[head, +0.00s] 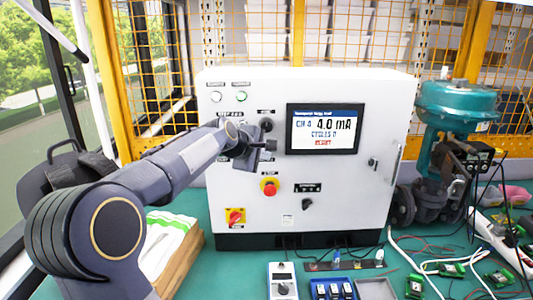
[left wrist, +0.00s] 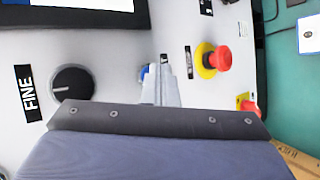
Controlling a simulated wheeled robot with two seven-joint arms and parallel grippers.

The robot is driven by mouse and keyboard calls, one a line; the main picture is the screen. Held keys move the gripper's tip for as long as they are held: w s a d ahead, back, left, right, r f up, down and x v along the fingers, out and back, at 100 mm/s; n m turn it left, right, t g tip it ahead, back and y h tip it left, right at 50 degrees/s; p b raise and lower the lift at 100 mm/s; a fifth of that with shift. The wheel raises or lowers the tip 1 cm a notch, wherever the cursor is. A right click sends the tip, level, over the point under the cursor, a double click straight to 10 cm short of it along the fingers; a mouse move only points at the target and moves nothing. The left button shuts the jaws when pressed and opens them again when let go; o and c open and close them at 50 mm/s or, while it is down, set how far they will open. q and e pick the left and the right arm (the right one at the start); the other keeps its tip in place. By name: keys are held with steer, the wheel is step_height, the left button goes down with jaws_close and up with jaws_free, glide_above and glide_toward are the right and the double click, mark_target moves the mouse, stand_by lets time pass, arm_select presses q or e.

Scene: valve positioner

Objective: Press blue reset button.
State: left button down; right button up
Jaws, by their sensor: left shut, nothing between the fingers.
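The blue reset button (left wrist: 144,72) shows as a small blue patch on the white panel in the left wrist view, mostly hidden by my fingers. My left gripper (left wrist: 160,72) is shut and empty, its tips at or close in front of the button; I cannot tell whether they touch it. In the head view my left gripper (head: 268,146) is in front of the white control cabinet (head: 340,195), left of the screen (head: 324,129), and it hides the button. My right gripper is not in view.
A black FINE knob (left wrist: 72,84) and a red emergency stop (left wrist: 218,59) on a yellow collar flank my fingers. A red and yellow switch (head: 235,217) sits lower left. A teal valve (head: 450,130) stands right of the cabinet. Meters and cables lie on the green bench.

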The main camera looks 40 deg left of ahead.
arm_select(q)
steer(key=shift+s+d, duration=0.4)
steer(key=shift+s, duration=0.1)
steer(key=s+d, duration=0.3)
steer(key=shift+s+d, duration=0.1)
steer(key=shift+s, duration=0.3)
stand_by(0.7)
steer(key=s+d+f+m+g+h, duration=0.2)
steer(key=s+d+f+m+g, duration=0.1)
steer(key=s+d+f+m, duration=0.5)
steer(key=s+d+f+m+g+h, duration=0.3)
steer(key=s+d+f+m, duration=0.6)
steer(key=s+d, duration=0.5)
steer(key=s+m, duration=0.2)
steer(key=s, duration=0.1)
steer(key=shift+s+f, duration=0.2)
steer(key=shift+s, duration=0.15)
steer(key=c, duration=2.2)
jaws_free()
